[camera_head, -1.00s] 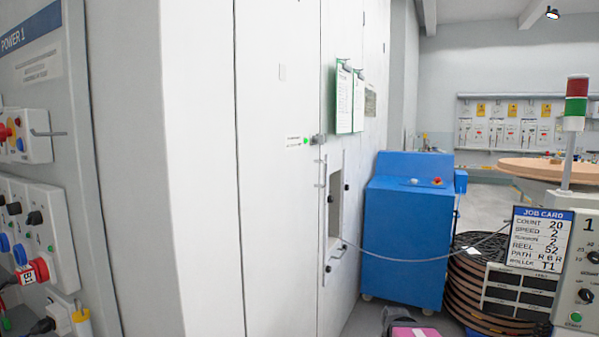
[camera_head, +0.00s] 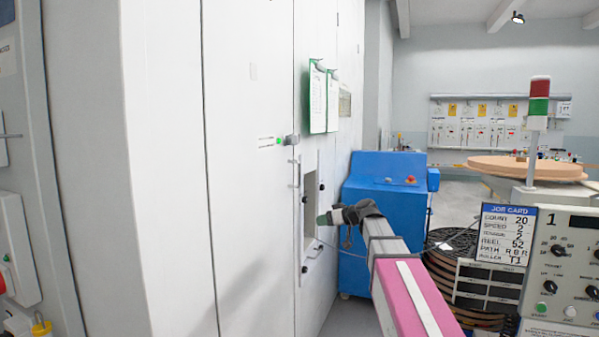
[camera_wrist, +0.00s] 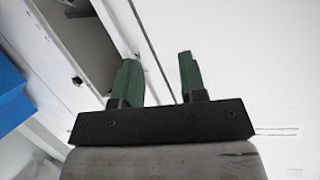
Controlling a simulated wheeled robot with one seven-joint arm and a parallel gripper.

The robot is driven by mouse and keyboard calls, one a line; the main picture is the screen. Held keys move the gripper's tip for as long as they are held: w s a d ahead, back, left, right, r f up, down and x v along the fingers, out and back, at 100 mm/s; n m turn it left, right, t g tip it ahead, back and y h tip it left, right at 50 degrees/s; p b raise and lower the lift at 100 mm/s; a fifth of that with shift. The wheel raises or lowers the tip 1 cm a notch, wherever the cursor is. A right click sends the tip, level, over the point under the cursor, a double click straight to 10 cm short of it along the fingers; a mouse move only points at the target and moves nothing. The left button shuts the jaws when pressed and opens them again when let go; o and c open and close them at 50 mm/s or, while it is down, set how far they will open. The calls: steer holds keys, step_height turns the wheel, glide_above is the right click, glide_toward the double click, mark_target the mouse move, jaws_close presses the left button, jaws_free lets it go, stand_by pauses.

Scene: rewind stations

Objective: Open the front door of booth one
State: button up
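The white booth wall (camera_head: 250,200) fills the left and middle of the head view, with vertical panel seams. A thin upright bar handle (camera_head: 297,180) and a recessed opening (camera_head: 310,215) with dark knobs are on it. A small grey latch (camera_head: 291,140) sits beside a green dot. My gripper (camera_head: 323,219) is in front of the opening, right of the bar. In the wrist view its two green fingers (camera_wrist: 159,70) are apart with nothing clearly held. A thin line, bar or seam, runs between them; I cannot tell which. The door looks closed.
A blue cabinet (camera_head: 390,195) stands behind my arm. A stack of dark reels (camera_head: 452,270) and a control panel with a job card (camera_head: 503,234) are at right. Green clipboards (camera_head: 318,97) hang on the wall. A grey power panel edge (camera_head: 70,200) is at far left.

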mark_target(299, 170)
step_height(299, 170, up, 18)
steer(key=w+a+f+n+t+y, duration=0.1)
steer(key=w+n+t+y, duration=0.1)
steer(key=w+n+y, duration=0.15)
steer(key=x, duration=1)
steer(key=shift+s+a+r, duration=0.25)
steer(key=shift+s+a, duration=0.05)
steer(key=shift+a, duration=0.1)
jaws_close()
